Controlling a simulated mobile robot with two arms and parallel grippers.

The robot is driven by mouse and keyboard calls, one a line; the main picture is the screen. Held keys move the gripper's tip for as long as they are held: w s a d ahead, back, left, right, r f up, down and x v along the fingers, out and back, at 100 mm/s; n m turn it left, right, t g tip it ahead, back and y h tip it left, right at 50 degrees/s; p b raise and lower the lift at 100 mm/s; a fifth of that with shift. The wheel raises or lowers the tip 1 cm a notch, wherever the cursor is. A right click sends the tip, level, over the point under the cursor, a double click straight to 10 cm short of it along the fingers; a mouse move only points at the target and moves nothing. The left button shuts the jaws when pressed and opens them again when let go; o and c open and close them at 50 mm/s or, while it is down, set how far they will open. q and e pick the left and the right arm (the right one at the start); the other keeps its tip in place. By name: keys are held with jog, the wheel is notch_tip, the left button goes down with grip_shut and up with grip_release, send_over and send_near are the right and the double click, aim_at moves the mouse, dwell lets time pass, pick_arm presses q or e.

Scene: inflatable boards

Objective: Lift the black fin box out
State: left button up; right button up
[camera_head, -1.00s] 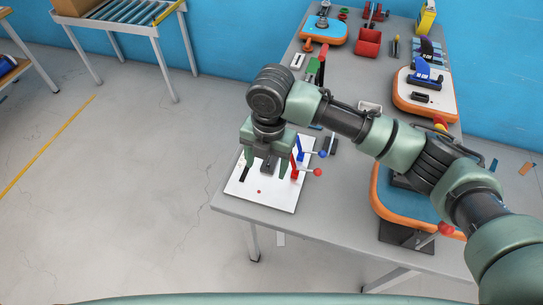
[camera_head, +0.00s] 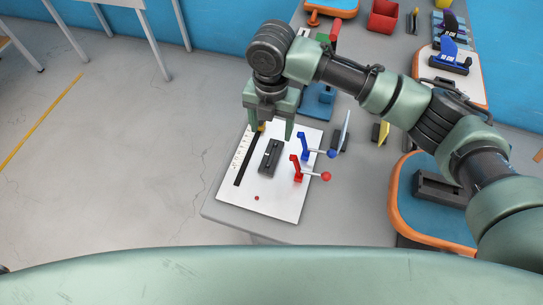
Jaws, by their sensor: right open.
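A black fin box (camera_head: 270,157), a small slotted block, lies on a white fixture plate (camera_head: 268,204) at the near end of the table. Beside it on the plate are a black strip with a scale, a blue-handled clamp (camera_head: 304,146) and a red-handled clamp (camera_head: 297,170). My right gripper (camera_head: 270,130) is open and empty, pointing down just beyond the box's far end, with its fingers apart. I cannot tell its exact height above the plate. My left gripper is not in view.
An orange-edged blue board (camera_head: 406,192) with a dark box is on the right, partly behind my right arm. Another board with blue and black fins (camera_head: 452,57) is farther back, near a red bin (camera_head: 383,16). Open floor lies left of the table.

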aim_at(272, 156)
jog(key=f+b, duration=0.1)
jog(key=f, duration=0.1)
jog(key=f+b, duration=0.1)
jog(key=f, duration=0.1)
jog(key=shift+w+b, duration=0.2)
jog(key=shift+b, duration=0.1)
jog(key=shift+f, duration=0.15)
notch_tip(272, 156, down, 2)
jog(key=shift+s+f+p, duration=0.15)
jog(key=shift+p, duration=0.25)
jog(key=f, duration=0.2)
jog(key=f+p, duration=0.1)
jog(key=f, duration=0.1)
jog(key=shift+s+d+f+p, duration=0.1)
jog(key=shift+s+f+p, duration=0.1)
jog(key=shift+f+p, duration=0.1)
jog(key=shift+f, duration=0.25)
grip_shut()
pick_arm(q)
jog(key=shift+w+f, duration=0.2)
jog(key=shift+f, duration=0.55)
pick_arm(e)
jog(key=shift+r, duration=0.15)
